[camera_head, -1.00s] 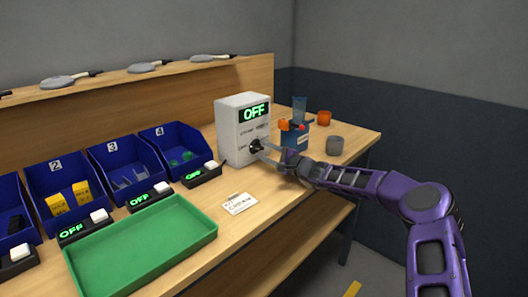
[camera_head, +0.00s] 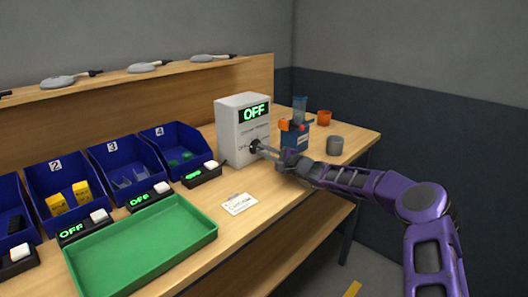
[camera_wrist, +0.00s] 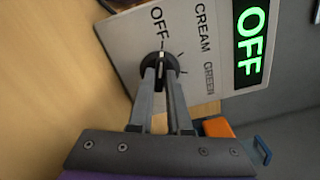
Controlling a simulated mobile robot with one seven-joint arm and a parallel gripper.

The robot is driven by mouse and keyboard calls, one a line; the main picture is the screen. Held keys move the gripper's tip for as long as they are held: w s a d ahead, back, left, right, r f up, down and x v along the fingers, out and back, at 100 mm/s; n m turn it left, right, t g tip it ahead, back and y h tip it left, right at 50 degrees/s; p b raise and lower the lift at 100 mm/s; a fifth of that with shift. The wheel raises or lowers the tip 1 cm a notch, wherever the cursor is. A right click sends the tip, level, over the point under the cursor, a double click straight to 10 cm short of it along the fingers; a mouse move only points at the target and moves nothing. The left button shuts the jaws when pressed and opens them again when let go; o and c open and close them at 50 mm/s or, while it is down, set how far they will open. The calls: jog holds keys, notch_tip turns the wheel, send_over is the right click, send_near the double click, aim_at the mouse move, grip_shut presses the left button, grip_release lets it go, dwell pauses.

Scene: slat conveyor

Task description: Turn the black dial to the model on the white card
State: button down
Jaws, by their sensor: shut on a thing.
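The black dial (camera_wrist: 158,72) is on the front of the white control box (camera_head: 232,150). Its light mark points to the OFF label in the wrist view, and CREAM and GREEN labels are printed further round. The box's green display (camera_head: 255,112) reads OFF. My gripper (camera_head: 262,148) is at the dial; in the wrist view my gripper (camera_wrist: 160,76) has its two fingers shut on the dial, one on each side. The white card (camera_head: 240,204) lies flat on the bench in front of the box; its print is too small to read.
A green tray (camera_head: 140,247) and blue numbered bins (camera_head: 119,165) with small OFF displays stand to the left.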

jog(key=m+p, duration=0.1)
jog(key=m, duration=0.2)
jog(key=shift+r+m, duration=0.1)
jog(key=shift+m, duration=0.3)
jog(key=m+p, duration=0.1)
jog(key=m, duration=0.3)
jog(key=shift+m, duration=0.4)
jog(key=shift+p, duration=0.3)
jog(key=c, duration=0.9)
grip_release()
jog(key=shift+o, duration=0.2)
jog(key=shift+d, duration=0.15)
jog(key=v, duration=1.7)
jog(key=shift+s, duration=0.1)
